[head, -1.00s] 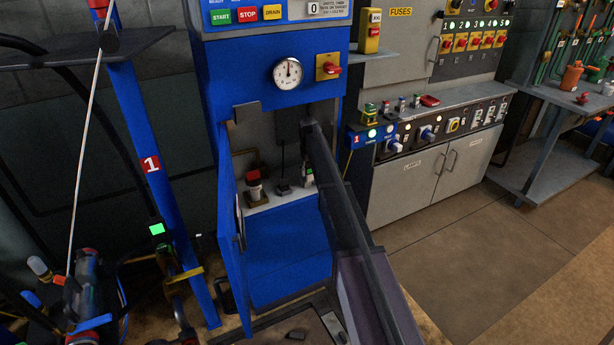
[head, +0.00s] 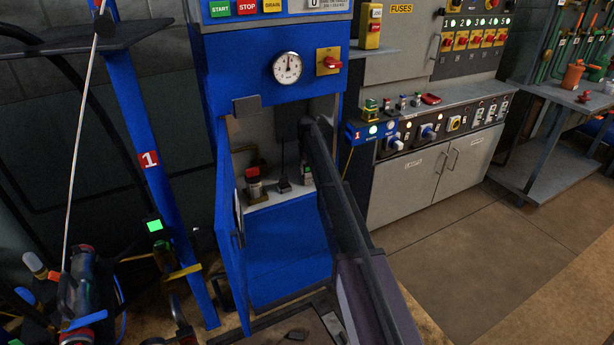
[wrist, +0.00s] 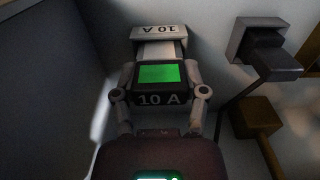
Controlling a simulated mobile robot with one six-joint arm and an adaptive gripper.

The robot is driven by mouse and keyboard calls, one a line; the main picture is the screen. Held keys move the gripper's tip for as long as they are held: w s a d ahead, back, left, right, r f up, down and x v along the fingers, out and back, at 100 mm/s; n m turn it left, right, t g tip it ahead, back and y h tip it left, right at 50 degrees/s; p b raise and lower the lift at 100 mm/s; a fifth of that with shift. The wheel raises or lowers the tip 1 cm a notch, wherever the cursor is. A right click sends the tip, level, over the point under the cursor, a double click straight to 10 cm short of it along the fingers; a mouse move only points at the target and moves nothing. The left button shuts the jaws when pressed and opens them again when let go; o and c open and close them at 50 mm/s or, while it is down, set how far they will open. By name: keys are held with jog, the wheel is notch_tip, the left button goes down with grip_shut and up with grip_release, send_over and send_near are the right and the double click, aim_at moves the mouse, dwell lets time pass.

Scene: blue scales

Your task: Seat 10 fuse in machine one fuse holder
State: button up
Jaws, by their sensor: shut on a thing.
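My gripper (wrist: 160,92) is shut on the 10 A fuse (wrist: 160,99), a dark and pale block with a green window and "10 A" on its near face. One finger is on each side. A pale piece also marked "10 A" (wrist: 159,32), its lettering upside down, shows just beyond the fuse. I cannot tell whether it is part of the fuse or of the holder, or whether the fuse touches anything. In the head view the fuse (head: 307,172) is small, inside the open blue machine one cabinet (head: 283,248), partly behind my arm.
A black plug-like part (wrist: 265,52) with a cable and a brown block (wrist: 254,117) lie right of the fuse. In the head view a red-topped part (head: 253,182) stands left inside the cabinet. The open blue door (head: 229,225) is at left. A grey wall fills the wrist view's left.

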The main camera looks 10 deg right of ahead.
jog(key=shift+f+b, duration=0.4)
jog(key=shift+f, duration=0.35)
jog(key=shift+f, duration=0.1)
jog(key=o, duration=1.2)
jog(key=shift+c, duration=0.2)
notch_tip(320, 180, up, 8)
jog(key=p, duration=0.7)
jog(key=shift+f, duration=0.1)
jog(key=shift+s, duration=0.1)
jog(key=s+m, duration=0.3)
jog(key=s, duration=4.2)
jog(key=shift+s+m, duration=0.3)
